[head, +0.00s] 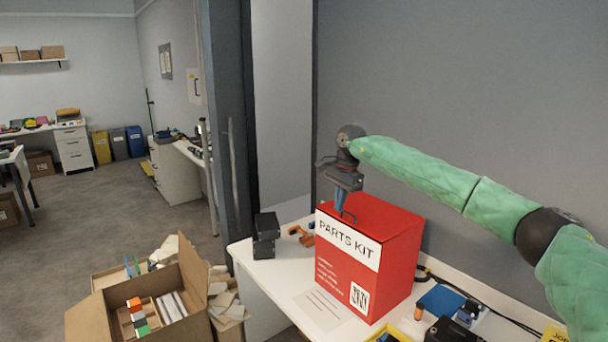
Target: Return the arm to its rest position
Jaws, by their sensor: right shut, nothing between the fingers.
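My right arm, in a green sleeve, comes in from the right of the head view and reaches across above the table. My right gripper (341,203) points down at its end, shut and empty, at the left part of the top of a red parts kit box (390,262). Whether its fingertips touch the box or are just above it, I cannot tell. The box stands upright on the white table. My left gripper is not in view.
The white table (285,278) also holds black blocks (265,235), an orange tool (301,235) and a blue item (440,301). An open carton (190,265) with items stands at the lower left. A grey wall rises behind the table. The floor (95,215) further left is open.

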